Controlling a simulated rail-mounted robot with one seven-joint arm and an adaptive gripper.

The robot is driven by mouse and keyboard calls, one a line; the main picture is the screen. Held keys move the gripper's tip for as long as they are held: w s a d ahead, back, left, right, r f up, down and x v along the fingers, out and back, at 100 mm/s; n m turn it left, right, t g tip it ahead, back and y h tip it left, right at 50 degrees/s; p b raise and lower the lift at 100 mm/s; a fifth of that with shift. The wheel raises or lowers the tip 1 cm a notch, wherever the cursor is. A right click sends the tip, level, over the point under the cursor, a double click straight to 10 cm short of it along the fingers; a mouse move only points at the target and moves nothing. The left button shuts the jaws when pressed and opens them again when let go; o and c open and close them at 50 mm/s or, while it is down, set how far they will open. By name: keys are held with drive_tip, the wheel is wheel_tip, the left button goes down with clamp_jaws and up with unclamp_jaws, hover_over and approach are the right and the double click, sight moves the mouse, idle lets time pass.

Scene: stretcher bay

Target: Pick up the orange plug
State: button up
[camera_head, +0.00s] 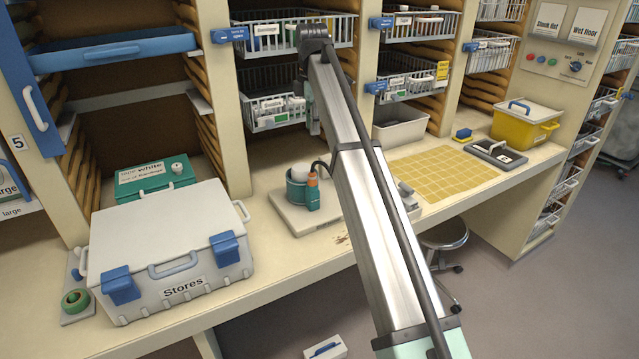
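A small orange piece (312,181), which looks like the orange plug, sits on top of a green block on the counter, left of my arm. A thin black cable arches close to its top.
A white Stores case (165,235) and a green box (150,182) stand left on the counter (262,262). Right of my arm are a yellow gridded mat (440,172), a grey tray (495,152) and a yellow box (522,128). Wire baskets (275,108) hang above the counter.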

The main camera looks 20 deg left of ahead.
drive_tip(key=p, duration=0.3)
approach(312, 173)
wheel_tip(312, 173, down, 5)
drive_tip(key=shift+w+d+f, duration=0.1)
drive_tip(key=shift+f+p, duration=1)
drive_tip(key=shift+f, duration=1.6)
clamp_jaws()
